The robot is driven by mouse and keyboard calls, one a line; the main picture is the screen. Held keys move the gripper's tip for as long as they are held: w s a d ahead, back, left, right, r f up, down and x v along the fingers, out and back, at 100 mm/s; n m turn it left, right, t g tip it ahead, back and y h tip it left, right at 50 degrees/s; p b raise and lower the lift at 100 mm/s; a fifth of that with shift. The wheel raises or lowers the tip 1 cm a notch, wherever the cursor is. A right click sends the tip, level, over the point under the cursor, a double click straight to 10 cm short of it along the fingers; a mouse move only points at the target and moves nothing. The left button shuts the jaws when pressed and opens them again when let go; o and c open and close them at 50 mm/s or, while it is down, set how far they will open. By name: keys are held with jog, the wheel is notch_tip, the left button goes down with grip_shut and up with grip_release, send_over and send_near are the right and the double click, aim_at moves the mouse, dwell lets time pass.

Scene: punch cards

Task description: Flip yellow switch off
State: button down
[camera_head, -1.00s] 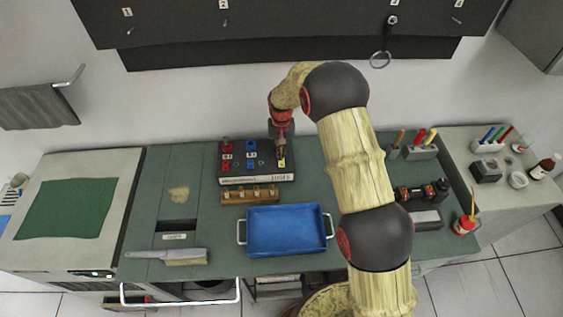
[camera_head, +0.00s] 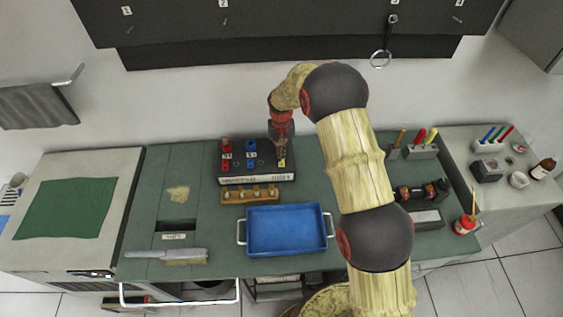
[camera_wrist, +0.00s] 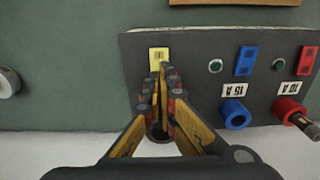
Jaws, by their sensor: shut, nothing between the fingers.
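The dark switch panel (camera_head: 236,168) stands at the back of the green bench. Its yellow switch (camera_wrist: 158,58) is at one end of the panel in the wrist view; in the head view it (camera_head: 282,163) is at the panel's right end. My gripper (camera_wrist: 166,72) is shut and empty, its fingertips right at the lower edge of the yellow switch. I cannot tell whether the tips touch it. The fingers hide part of the panel below the switch. The switch's on or off position is too small to tell.
Beside the yellow switch are blue (camera_wrist: 245,60) and red (camera_wrist: 306,60) switches, with blue (camera_wrist: 235,114) and red (camera_wrist: 288,108) sockets. A wooden block with pegs (camera_head: 250,195) and a blue tray (camera_head: 286,230) lie in front of the panel.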

jog(key=shift+f+b, duration=0.45)
jog(key=shift+f, duration=0.35)
dwell(0.4)
jog(key=shift+r, duration=0.15)
jog(key=shift+r+p, duration=1.45)
jog(key=shift+r, duration=1.95)
